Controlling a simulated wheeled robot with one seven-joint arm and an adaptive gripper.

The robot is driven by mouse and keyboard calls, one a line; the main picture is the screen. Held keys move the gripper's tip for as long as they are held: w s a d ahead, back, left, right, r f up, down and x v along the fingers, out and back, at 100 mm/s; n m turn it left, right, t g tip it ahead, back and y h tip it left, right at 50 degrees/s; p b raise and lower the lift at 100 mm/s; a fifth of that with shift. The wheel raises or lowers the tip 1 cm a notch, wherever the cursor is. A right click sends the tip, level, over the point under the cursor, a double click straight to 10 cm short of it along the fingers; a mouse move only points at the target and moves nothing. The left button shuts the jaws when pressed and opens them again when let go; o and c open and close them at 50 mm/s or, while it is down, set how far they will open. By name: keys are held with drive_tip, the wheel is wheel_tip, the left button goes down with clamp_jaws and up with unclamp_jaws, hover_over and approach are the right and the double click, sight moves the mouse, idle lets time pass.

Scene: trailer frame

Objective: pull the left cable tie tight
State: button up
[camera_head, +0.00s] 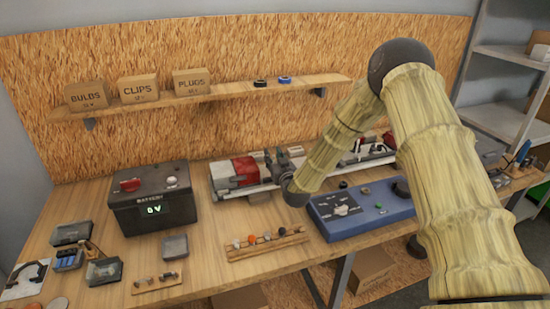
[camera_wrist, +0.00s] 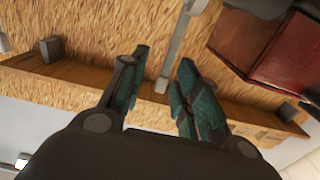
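My gripper (camera_head: 275,158) is at the left part of the trailer frame (camera_head: 222,187), just right of the red lamp (camera_head: 244,168). In the wrist view my gripper (camera_wrist: 163,57) has its two teal-padded fingers apart. A thin grey strip (camera_wrist: 172,48), which looks like the tail of the left cable tie, stands between the fingers, with a gap visible on each side. The red lamp (camera_wrist: 275,48) is at the upper right of the wrist view. The tie's loop and head cannot be made out; in the head view my gripper and arm cover that spot.
A battery box (camera_head: 153,205) reading 0V stands left of the frame. A blue tester box (camera_head: 360,211) and a wooden rack (camera_head: 268,248) of small parts are in front. A shelf (camera_head: 215,95) with labelled boxes is on the wall behind. My arm hides part of the bench's right side.

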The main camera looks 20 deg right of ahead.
drive_tip(key=s, duration=1.2)
drive_tip(key=shift+d, duration=0.2)
